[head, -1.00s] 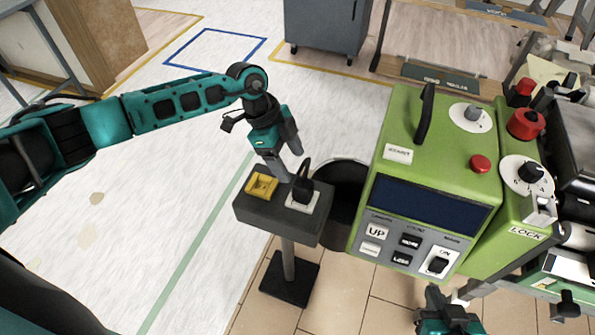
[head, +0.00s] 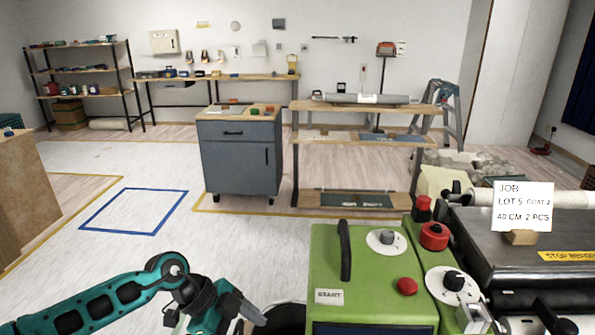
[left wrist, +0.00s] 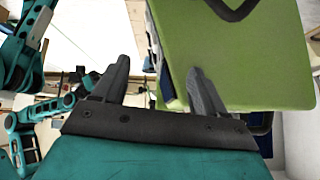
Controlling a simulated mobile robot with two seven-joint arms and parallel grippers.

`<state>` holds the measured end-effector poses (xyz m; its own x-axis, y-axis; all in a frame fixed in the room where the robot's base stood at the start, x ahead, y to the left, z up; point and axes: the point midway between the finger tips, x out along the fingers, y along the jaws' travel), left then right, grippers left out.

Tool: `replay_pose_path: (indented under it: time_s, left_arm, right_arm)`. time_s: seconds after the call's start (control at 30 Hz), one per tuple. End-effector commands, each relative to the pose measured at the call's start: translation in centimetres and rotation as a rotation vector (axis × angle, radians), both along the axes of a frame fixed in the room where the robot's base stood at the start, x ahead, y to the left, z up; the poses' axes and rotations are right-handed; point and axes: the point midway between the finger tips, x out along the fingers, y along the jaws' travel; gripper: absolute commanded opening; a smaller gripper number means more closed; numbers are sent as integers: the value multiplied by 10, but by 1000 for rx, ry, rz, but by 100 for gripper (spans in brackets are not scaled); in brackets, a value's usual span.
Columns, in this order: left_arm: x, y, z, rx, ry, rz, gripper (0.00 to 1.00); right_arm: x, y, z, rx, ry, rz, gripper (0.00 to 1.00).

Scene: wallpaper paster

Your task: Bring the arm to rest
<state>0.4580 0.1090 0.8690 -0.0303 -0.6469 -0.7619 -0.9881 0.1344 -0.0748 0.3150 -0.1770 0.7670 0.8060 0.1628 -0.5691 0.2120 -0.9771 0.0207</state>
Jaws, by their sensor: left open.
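My left gripper (head: 248,313) is at the bottom edge of the head view, left of the green machine (head: 345,270) and apart from it. My left arm comes in from the lower left with its elbow bent. In the left wrist view the two fingers of this gripper (left wrist: 160,78) stand apart with nothing between them. The green machine (left wrist: 245,60) fills the upper right of that view, behind the right finger. My right gripper is not seen in the head view.
The dark round bin (head: 285,318) shows beside the gripper at the bottom edge. A grey cabinet (head: 240,160) and a wooden workbench (head: 365,105) stand farther back. Open floor with a blue taped square (head: 135,210) lies left. A black-topped table with a job card (head: 522,207) is at right.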

Motion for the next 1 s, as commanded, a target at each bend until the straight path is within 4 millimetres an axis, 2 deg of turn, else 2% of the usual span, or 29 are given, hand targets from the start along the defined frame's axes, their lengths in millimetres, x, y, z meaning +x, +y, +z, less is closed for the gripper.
replay_pose_path:
  time_s: [0.03, 0.13, 0.23, 0.33, 0.47, 0.57, 0.67, 0.8, 0.9, 1.0]
  left_arm:
    - [-16, -32, 2, -146, -15, -25, 72]
    - [-32, -80, 23, -436, -90, -6, 72]
    - [-38, -105, 48, -675, -179, 100, 72]
    - [-34, -109, 66, -847, -267, 278, 72]
    - [-24, -87, 68, -942, -357, 582, 72]
    - [-22, -56, 49, -912, -389, 837, 72]
    - [-32, -19, 16, -800, -378, 1077, 72]
    - [-69, 28, -40, -573, -296, 1322, 72]
    - [-102, 50, -72, -428, -218, 1414, 72]
    - [-127, 63, -92, -330, -155, 1456, 72]
  right_arm:
    - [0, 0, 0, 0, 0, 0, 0]
    - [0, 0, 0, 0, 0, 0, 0]
    - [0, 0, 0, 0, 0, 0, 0]
    - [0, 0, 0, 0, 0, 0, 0]
    - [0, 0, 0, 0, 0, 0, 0]
    - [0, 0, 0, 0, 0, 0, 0]
    - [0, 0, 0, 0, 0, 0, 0]
    - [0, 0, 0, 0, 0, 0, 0]
    - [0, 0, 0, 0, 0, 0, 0]
    - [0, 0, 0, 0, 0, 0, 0]
